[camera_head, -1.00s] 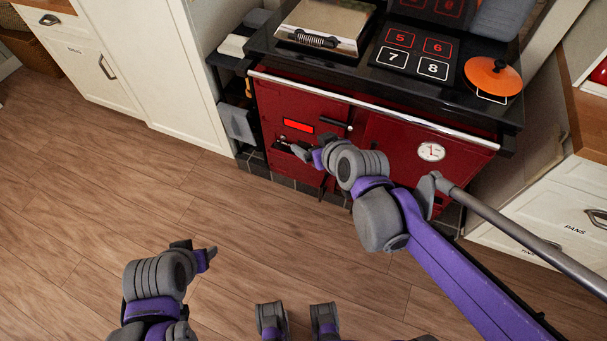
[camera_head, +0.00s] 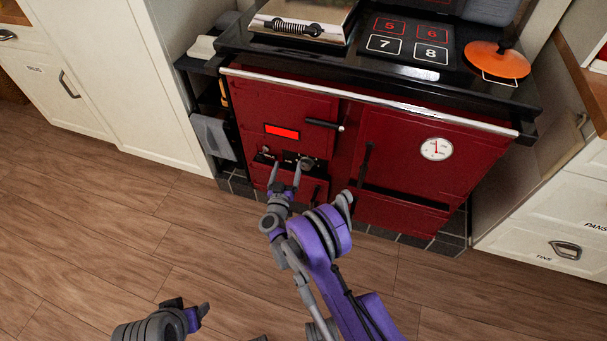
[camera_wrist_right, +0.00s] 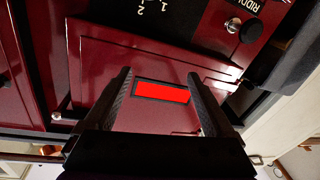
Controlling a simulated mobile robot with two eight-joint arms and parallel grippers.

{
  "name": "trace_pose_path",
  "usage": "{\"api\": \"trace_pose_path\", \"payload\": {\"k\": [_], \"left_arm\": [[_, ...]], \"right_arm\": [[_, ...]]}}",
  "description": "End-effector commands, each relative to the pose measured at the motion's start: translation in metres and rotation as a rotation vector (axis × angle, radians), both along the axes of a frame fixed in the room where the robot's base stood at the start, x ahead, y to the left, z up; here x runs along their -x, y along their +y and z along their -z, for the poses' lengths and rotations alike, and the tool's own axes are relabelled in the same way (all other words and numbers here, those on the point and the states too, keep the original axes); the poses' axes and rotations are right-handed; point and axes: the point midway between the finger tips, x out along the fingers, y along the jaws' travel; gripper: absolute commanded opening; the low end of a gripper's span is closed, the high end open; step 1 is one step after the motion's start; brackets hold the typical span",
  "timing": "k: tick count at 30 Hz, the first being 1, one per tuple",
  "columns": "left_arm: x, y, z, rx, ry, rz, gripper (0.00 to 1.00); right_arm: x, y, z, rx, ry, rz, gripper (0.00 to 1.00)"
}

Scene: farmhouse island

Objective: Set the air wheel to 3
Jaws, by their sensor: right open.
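The air wheel (camera_head: 307,162) looks like a small grey round knob low on the left front of the red range cooker, below its bright red window (camera_head: 282,132). Its setting is too small to read. My right gripper (camera_head: 286,170) is open and empty, its fingertips close to the control strip and just left of the wheel; contact cannot be told. In the right wrist view the fingers stand apart on either side of the red window (camera_wrist_right: 162,91), with the markings 1 and 2 (camera_wrist_right: 150,10) at the top edge. My left gripper (camera_head: 192,312) is low at the left, over the floor.
A small knob (camera_wrist_right: 233,24) beside partly cut-off lettering shows in the right wrist view. A black door handle (camera_head: 322,124) juts out above the wheel. A chrome rail (camera_head: 370,100) crosses the cooker's front. The wooden floor (camera_head: 130,220) at left is clear.

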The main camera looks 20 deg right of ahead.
Motion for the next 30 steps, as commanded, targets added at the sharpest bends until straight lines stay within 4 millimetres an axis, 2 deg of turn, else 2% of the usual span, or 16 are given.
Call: {"api": "trace_pose_path", "payload": {"k": [1,3,7,10,13,24,30], "left_arm": [[-0.001,0.0,0.012,0.0,0.004,0.0,0.59],[-0.002,0.0,0.018,0.0,0.006,0.0,0.59],[-0.003,0.0,0.024,0.0,0.008,0.0,0.59],[-0.003,0.0,0.025,0.0,0.008,0.0,0.59],[-0.003,0.0,0.025,0.0,0.008,0.0,0.59],[-0.004,0.0,0.033,0.0,0.011,0.0,0.59],[-0.004,0.0,0.035,0.0,0.012,0.0,0.59]], "right_arm": [[0.007,-0.004,0.037,0.008,0.013,0.043,0.89],[0.017,-0.009,0.066,0.017,0.03,0.093,0.89],[0.03,-0.015,0.097,0.028,0.053,0.149,0.89],[0.031,-0.019,0.103,0.03,0.059,0.166,0.89],[0.022,-0.026,0.102,0.031,0.059,0.167,0.89],[-0.034,-0.064,0.102,0.031,0.058,0.165,0.89],[-0.052,-0.075,0.102,0.032,0.058,0.163,0.89]]}}
